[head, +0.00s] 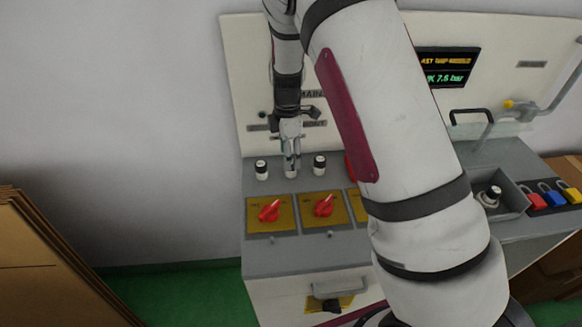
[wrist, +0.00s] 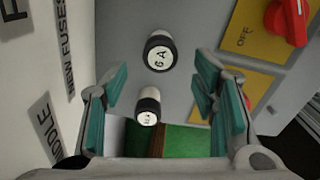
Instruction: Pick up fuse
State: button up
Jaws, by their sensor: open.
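Two white fuses with black collars stand upright on the grey console top in the head view, a left one (head: 261,170) and a right one (head: 320,165). My gripper (head: 291,166) points down between them, low over the top. In the wrist view my gripper (wrist: 162,80) is open, its teal finger pads spread apart. A fuse marked 6 A (wrist: 160,52) shows just beyond the fingertips, and a smaller-looking fuse (wrist: 147,106) shows lower, between the fingers. No fuse touches the pads. I cannot tell whether something sits under the gripper in the head view.
Red rotary switches (head: 268,210) (head: 324,206) on yellow plates stand in front of the fuses. The white back panel (head: 240,85) rises behind. At right are a tray (head: 515,202) with a dark-and-white part and several coloured padlocks (head: 554,198). My arm hides the console's middle.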

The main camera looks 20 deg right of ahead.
jog(key=f, duration=0.4)
jog(key=shift+d, duration=0.3)
jog(key=shift+c, duration=0.4)
jog(key=c, duration=1.2)
